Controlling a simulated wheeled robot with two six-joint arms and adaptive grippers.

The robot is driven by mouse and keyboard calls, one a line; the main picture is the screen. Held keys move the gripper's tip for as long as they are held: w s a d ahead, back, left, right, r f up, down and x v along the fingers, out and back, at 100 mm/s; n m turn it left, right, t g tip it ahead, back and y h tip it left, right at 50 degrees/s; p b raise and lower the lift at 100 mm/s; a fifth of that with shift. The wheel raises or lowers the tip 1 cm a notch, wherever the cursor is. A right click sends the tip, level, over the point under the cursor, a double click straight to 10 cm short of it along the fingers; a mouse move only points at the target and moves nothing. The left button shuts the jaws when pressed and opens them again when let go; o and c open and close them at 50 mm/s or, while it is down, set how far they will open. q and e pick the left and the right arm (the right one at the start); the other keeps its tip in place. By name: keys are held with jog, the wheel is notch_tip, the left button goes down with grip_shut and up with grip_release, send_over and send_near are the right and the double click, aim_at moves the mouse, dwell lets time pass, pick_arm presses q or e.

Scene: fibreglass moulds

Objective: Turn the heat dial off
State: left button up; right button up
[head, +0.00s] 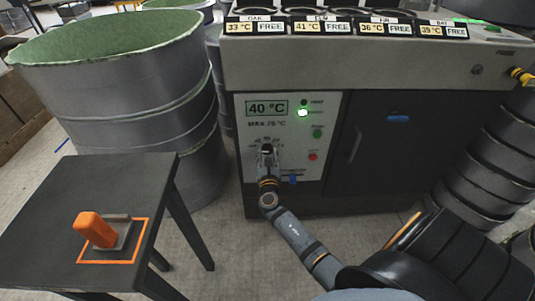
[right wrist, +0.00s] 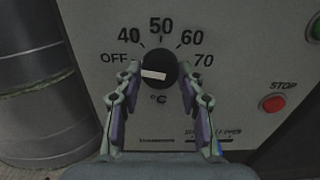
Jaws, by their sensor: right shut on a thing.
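The heat dial (right wrist: 160,66) is a round black knob on the grey control panel (right wrist: 230,85), with a scale reading OFF, 40, 50, 60, 70 around it. Its white bar lies nearly level, with its left end on the OFF side. My right gripper (right wrist: 159,82) has one finger on each side of the knob and is shut on it. In the head view my right gripper (head: 267,150) reaches the panel and hides the dial. The display (head: 267,108) above reads 40 °C. My left gripper is not in view.
A dark door (head: 397,145) is right of the panel. A drum (head: 130,90) and a black table (head: 50,205) with an orange-handled tool (head: 95,229) stand left.

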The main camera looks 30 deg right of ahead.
dwell(0.4)
jog(key=o, duration=1.2)
jog(key=v, duration=1.2)
